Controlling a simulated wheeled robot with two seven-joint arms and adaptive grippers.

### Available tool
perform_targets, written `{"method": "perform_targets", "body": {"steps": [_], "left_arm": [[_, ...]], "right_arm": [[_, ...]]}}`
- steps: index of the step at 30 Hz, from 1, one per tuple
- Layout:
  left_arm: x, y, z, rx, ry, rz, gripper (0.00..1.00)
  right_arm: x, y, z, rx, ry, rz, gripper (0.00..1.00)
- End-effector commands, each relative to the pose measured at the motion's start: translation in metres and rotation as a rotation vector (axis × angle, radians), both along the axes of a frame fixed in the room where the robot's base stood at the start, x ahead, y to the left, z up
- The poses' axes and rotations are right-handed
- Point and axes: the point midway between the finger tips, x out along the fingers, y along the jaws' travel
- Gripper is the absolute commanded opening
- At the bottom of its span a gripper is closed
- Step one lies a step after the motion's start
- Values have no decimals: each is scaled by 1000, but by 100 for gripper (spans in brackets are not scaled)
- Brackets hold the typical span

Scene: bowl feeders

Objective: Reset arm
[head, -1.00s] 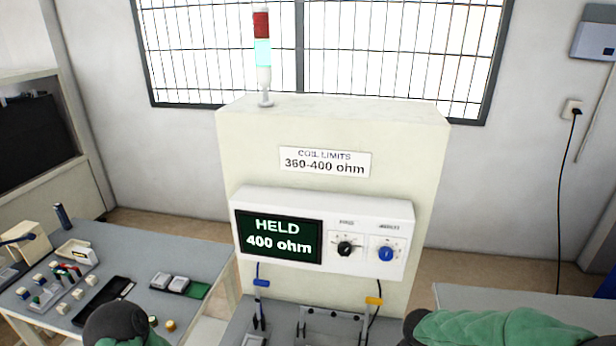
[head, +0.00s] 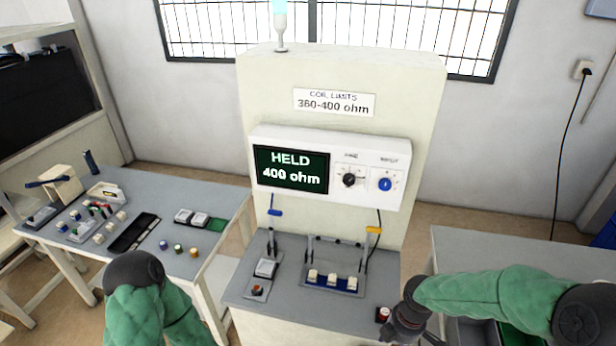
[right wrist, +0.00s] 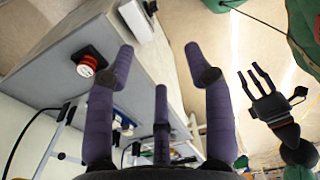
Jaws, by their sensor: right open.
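My right arm comes in from the right in the head view, and its dark gripper (head: 405,322) hangs at the right front edge of the test bench. In the right wrist view its purple fingers (right wrist: 160,62) are spread open with nothing between them. A red-topped button on a black base (head: 383,314) is just left of it on the bench; it also shows in the right wrist view (right wrist: 88,66). My left arm shows at lower left in the head view, its gripper out of frame. My left gripper (right wrist: 258,76) shows in the right wrist view, fingers apart and empty.
The test bench (head: 240,286) carries a tester panel (head: 290,170) reading "HELD 400 ohm", with black and blue knobs. A blue fixture (head: 333,285) holds pale blocks. A left table (head: 215,185) has several small parts. Dark bins (head: 465,330) are below the right arm.

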Motion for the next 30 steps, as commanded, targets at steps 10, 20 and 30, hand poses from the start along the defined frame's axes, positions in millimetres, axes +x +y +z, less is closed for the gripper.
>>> {"method": "perform_targets", "body": {"steps": [10,20,30], "left_arm": [[-1,0,0,0,2,-1,40],[-1,0,-1,0,2,-1,40],[-1,0,-1,0,2,-1,40]], "right_arm": [[-13,39,-47,112,48,-276,53],[-49,95,-121,239,179,-861,53],[-97,123,-180,241,296,-1478,53]]}}
